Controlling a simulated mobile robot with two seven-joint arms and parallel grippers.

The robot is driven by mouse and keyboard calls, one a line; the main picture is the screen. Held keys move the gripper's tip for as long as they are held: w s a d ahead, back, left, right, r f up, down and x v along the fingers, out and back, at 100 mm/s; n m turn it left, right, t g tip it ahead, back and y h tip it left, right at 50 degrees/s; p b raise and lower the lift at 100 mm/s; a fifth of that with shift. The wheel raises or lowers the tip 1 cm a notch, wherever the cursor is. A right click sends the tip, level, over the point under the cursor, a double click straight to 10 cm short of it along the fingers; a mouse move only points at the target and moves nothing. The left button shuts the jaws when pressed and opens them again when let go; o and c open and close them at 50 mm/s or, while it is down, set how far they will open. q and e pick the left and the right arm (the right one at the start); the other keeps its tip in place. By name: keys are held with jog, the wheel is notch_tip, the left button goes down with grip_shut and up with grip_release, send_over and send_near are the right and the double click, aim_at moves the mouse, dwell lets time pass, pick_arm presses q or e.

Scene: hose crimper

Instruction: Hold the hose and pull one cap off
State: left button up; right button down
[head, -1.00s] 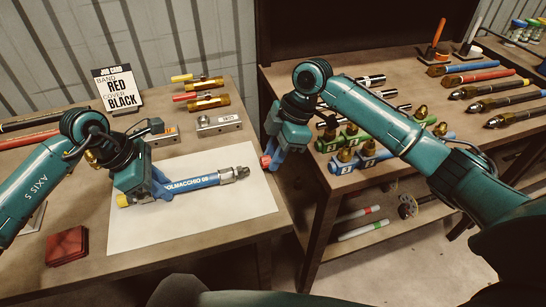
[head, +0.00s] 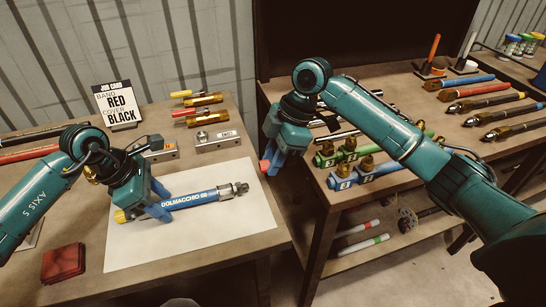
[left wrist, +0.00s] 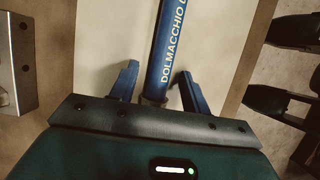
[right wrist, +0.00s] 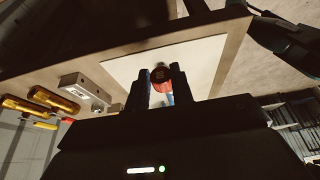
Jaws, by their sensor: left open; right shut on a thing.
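The blue hose (head: 192,202), marked DOLMACCHIO, lies on the white sheet (head: 215,232). Its right end is a bare metal fitting (head: 236,189). A yellow cap (head: 119,216) sits at its left end. My left gripper (head: 152,211) is at the hose's left part. In the left wrist view its fingers (left wrist: 155,88) stand open on either side of the hose (left wrist: 168,45), with gaps between. My right gripper (head: 270,165) is shut on a red cap (head: 264,167), in the air right of the fitting and apart from it. The red cap also shows in the right wrist view (right wrist: 161,77).
A job card (head: 119,103) reads band red, cover black. Brass pieces (head: 207,116) and a metal block (head: 217,139) lie behind the sheet. A dark red box (head: 63,263) is at front left. The right bench (head: 330,200) carries fittings and hoses, with a gap between benches.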

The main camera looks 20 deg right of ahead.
pick_arm(q)
jog(key=shift+a+r, duration=0.1)
jog(key=v, duration=1.1)
jog(key=shift+r, duration=0.4)
jog(key=shift+s+a, duration=0.1)
